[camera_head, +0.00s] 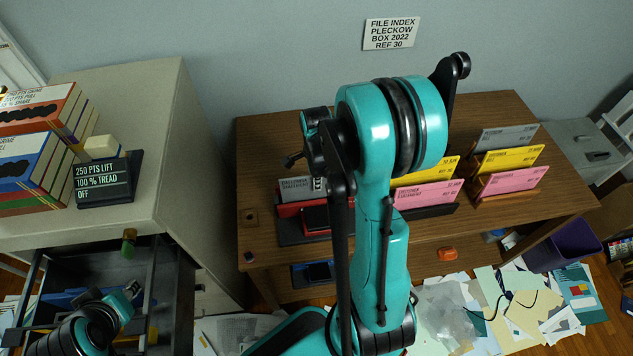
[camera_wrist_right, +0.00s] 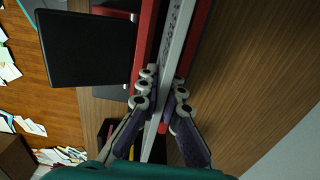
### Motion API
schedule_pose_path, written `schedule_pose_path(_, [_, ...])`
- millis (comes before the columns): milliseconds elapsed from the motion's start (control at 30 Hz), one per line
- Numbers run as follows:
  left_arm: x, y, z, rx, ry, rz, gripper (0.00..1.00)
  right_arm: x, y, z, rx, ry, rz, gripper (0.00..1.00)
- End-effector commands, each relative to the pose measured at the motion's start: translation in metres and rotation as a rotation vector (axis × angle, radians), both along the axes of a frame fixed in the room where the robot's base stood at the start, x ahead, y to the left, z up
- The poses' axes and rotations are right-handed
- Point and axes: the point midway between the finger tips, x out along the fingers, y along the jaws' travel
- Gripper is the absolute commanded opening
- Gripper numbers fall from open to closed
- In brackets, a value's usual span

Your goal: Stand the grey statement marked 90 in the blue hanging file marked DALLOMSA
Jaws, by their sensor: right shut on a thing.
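A grey statement (camera_head: 296,190) stands in the red holder (camera_head: 288,209) at the left of the desk; its number is not readable. In the right wrist view, my right gripper (camera_wrist_right: 163,102) is shut on the top edge of the grey statement (camera_wrist_right: 178,40), between the red walls of the holder (camera_wrist_right: 145,45). In the head view my right arm hides part of the statement and holder. Blue file material (camera_head: 70,298) shows inside the open drawer at lower left; no DALLOMSA label is readable. My left gripper (camera_head: 131,290) is over this drawer, its jaws unclear.
The brown desk (camera_head: 265,140) also bears pink statements (camera_head: 428,196), yellow statements (camera_head: 510,158) and another grey statement (camera_head: 508,136) at right. The cabinet top holds binders (camera_head: 25,170) and a black sign (camera_head: 104,182). Papers litter the floor.

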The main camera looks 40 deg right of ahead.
Motion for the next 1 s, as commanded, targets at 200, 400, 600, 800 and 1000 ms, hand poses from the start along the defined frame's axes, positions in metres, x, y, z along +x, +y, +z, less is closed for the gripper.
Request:
schedule_pose_path(200, [0.000,0.000,0.002,0.000,0.000,0.000,0.30,0.000,0.000,0.003,0.000,0.000,0.000,0.00])
schedule_pose_path(400, [0.000,0.000,0.003,0.000,0.000,0.000,0.30,0.000,0.000,0.004,0.000,0.000,0.000,0.00])
schedule_pose_path(600, [0.000,0.000,0.018,0.000,0.000,0.000,0.30,0.000,0.000,0.023,0.000,0.000,0.000,0.00])
schedule_pose_path(800, [0.000,0.000,0.038,0.000,0.000,0.000,0.30,0.000,0.000,0.049,0.000,0.000,0.000,0.00])
schedule_pose_path(1000, [0.000,0.000,0.057,0.000,0.000,0.000,0.30,0.000,0.000,0.074,0.000,0.000,0.000,0.00])
